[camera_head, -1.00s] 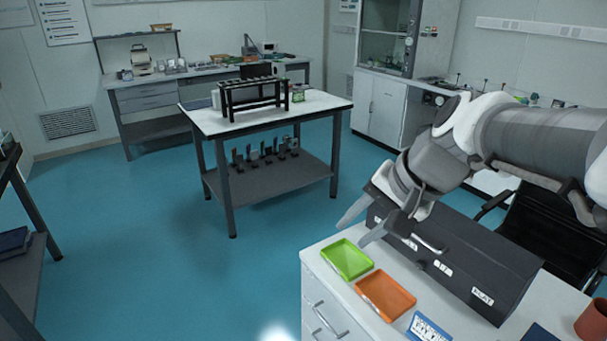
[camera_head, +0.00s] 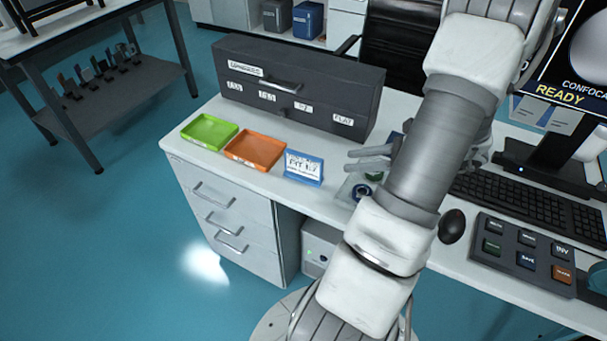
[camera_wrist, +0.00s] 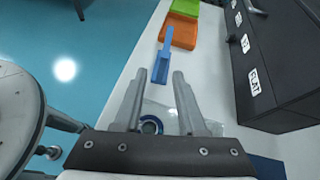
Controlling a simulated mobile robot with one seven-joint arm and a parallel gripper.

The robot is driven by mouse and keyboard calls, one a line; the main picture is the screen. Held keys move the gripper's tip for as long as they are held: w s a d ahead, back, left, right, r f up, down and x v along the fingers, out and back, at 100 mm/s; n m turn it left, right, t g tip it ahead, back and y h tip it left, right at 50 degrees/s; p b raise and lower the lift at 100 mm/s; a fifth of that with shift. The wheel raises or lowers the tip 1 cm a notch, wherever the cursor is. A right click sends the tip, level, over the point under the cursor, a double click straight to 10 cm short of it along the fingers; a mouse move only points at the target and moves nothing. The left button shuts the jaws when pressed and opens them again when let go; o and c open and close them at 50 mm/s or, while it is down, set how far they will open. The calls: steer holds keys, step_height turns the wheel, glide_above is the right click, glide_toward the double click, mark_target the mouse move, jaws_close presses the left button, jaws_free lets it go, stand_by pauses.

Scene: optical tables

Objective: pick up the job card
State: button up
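The job card (camera_head: 304,167) is a white printed card with a blue stand, upright on the white desk in front of the dark box, right of the orange tray. In the wrist view the job card (camera_wrist: 164,62) shows edge-on as a blue strip just beyond my fingertips. My gripper (camera_head: 352,160) is to its right, with the fingers pointing left towards it. In the wrist view my gripper (camera_wrist: 159,75) is open, with nothing seen held between the fingers. Whether it is level with the card's height I cannot tell.
A green tray (camera_head: 209,132) and an orange tray (camera_head: 254,149) lie left of the card. A dark labelled box (camera_head: 300,90) stands behind. A clear bag with a dark ring (camera_wrist: 152,125) lies below my fingers. A keyboard (camera_head: 530,208) and button panel (camera_head: 522,254) are at right.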

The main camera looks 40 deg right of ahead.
steer(key=shift+s+d+f+m+t+h, duration=0.15)
steer(key=shift+s+d+f+m+t, duration=0.1)
steer(key=shift+s+d+f+m, duration=0.3)
steer(key=shift+s+d+f+m+t+h, duration=0.15)
steer(key=shift+s+d+f+m+t, duration=0.15)
steer(key=shift+s+f, duration=0.35)
steer(key=shift+w+f+b, duration=0.1)
steer(key=shift+f+b, duration=0.1)
steer(key=shift+b, duration=0.1)
steer(key=b, duration=0.2)
glide_toward(286, 168)
steer(key=shift+b+x, duration=0.8)
steer(key=shift+x, duration=1.55)
steer(key=shift+d, duration=0.1)
jaws_close()
